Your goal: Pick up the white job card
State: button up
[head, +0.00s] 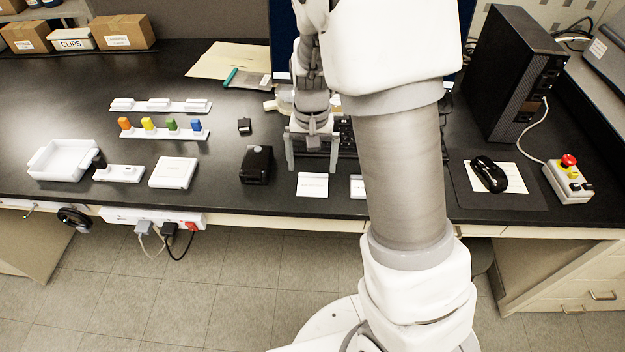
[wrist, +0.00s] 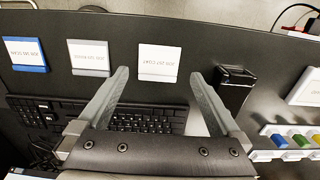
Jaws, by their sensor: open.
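The white job card (head: 312,184) lies near the front edge of the black bench, just below my gripper in the head view. In the wrist view the white job card (wrist: 159,60) reads JOB 257 COAT and shows between and beyond the fingertips. My gripper (head: 312,168) is open and empty, pointing down over the bench behind the card. In the wrist view the fingers of my gripper (wrist: 159,75) are spread wider than the card. A grey-edged card (wrist: 92,57) and a blue-edged card (wrist: 27,54) lie in a row beside it.
A black box (head: 256,165) stands left of the card, close to one finger in the wrist view. A keyboard (wrist: 145,122) lies under the gripper. My arm hides part of the bench to the right. Colored blocks in a rack (head: 165,134) stand further left.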

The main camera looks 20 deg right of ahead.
aim_at(312, 189)
jog(key=shift+w+d+f, duration=0.1)
jog(key=shift+f, duration=3.75)
jog(key=c, duration=1)
jog(key=shift+o, duration=0.2)
jog(key=shift+r, duration=0.15)
